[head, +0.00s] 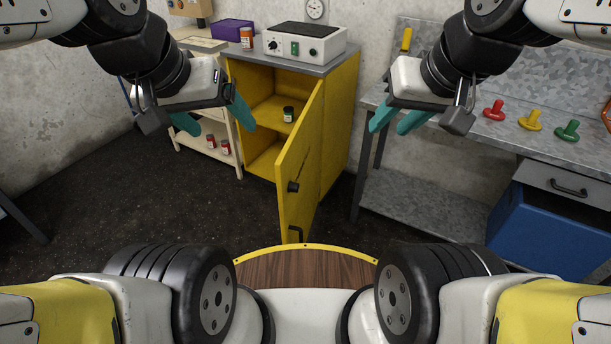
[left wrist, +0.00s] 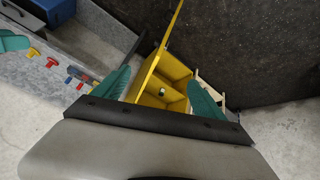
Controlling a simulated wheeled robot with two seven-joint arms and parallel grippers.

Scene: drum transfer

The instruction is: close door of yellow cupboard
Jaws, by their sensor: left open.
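The yellow cupboard (head: 343,110) stands against the wall in the middle of the head view. Its yellow door (head: 298,165) is open and swung out toward me, with a dark knob and a dark handle low on its face. A small dark jar (head: 288,114) stands on the inner shelf. My left gripper (head: 213,119) is open and empty, left of the cupboard and apart from the door. In the left wrist view the cupboard (left wrist: 150,88) shows between the teal fingers. My right gripper (head: 391,122) is right of the cupboard, its teal fingers apart and empty.
A white device (head: 304,46) and an orange jar (head: 246,39) stand on the cupboard top. A cream shelf trolley (head: 203,137) is at left. A grey workbench (head: 470,140) with coloured knobs and a blue cabinet (head: 545,225) is at right. Dark floor (head: 110,200) lies free at front left.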

